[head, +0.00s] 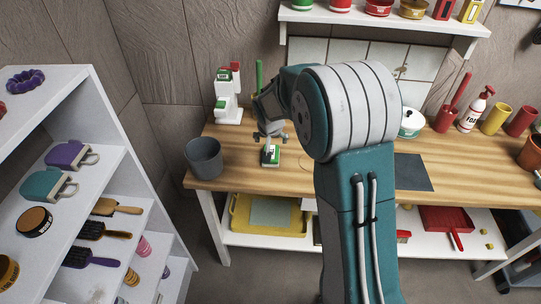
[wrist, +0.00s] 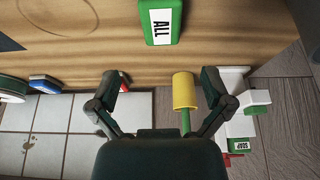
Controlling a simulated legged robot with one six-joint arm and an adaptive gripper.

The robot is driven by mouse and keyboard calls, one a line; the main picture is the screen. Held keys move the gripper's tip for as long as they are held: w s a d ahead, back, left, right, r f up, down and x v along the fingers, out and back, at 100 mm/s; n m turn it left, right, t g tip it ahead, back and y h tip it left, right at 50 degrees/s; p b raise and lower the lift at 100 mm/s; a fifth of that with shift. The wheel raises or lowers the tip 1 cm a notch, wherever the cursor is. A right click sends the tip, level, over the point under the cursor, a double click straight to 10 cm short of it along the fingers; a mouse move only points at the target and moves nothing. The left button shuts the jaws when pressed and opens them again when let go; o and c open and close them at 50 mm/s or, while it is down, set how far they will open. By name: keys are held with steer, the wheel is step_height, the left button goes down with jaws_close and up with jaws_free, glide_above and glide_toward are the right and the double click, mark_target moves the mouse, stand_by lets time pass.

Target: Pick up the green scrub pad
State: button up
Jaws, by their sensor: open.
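A green block with a white label (head: 270,157), which looks like the green scrub pad, lies on the wooden counter. In the wrist view the same block (wrist: 160,38) is at the top centre, with "ALL" printed on its label. My gripper (head: 270,136) is above the counter, just over the pad in the head view. In the wrist view its two fingers (wrist: 165,84) are spread apart with nothing held between them. The pad lies beyond the fingertips there. My gripper covers part of the pad's far side in the head view.
A grey cup (head: 205,158) stands left of the pad. A dark flat mat (head: 412,172) lies further right. A white shelf unit (head: 88,85) is at the left.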

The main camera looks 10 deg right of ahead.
steer(key=x, duration=1)
steer(key=shift+w+f, duration=0.2)
steer(key=shift+f, duration=0.1)
steer(key=c, duration=0.9)
